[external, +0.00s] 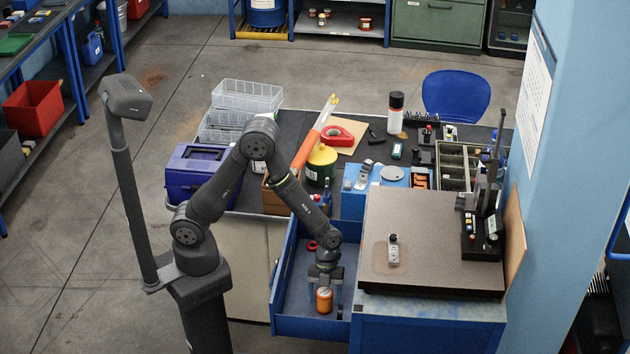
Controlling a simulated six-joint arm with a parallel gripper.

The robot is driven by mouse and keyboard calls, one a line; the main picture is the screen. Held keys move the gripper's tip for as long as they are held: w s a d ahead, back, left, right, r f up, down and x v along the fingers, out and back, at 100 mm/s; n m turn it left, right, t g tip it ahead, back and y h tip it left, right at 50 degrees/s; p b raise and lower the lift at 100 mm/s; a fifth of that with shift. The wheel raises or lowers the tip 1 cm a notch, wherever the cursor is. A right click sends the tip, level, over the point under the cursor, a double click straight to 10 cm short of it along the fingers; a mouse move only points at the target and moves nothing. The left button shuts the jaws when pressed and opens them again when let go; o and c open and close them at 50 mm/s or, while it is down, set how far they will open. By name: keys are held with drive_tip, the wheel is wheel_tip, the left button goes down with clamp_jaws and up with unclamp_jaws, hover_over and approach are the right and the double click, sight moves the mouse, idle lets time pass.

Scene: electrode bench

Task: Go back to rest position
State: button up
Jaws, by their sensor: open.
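My gripper (328,283) points down over the open blue drawer (290,327). Its jaws are open. An orange cylindrical object with a pale top (324,300) is right below or between the fingers; I cannot tell whether they touch it. A small red ring-like part (312,246) lies further back in the drawer, left of my wrist. My arm reaches down over the drawer from its base at the left, with the elbow raised.
A granite-topped block (440,235) with a small metal part (393,250) and a stand (482,230) is right of the drawer. A blue toolbox (203,172), a yellow-green canister (321,163) and clear bins (247,95) stand behind. Free floor lies at the left.

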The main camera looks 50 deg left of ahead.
drive_tip(key=shift+r, duration=0.5)
drive_tip(key=shift+f, duration=0.1)
drive_tip(key=shift+f, duration=0.65)
drive_tip(key=shift+w+f, duration=0.15)
drive_tip(key=shift+f, duration=0.05)
drive_tip(key=v, duration=1.1)
drive_tip(key=x, duration=1.2)
drive_tip(key=shift+a, duration=0.1)
wheel_tip(320, 180, up, 46)
drive_tip(key=w+d+r+n+t, duration=0.1)
drive_tip(key=w+d+r+n, duration=0.1)
drive_tip(key=w+d+n, duration=0.2)
drive_tip(key=w+d, duration=0.3)
drive_tip(key=shift+w+h, duration=0.4)
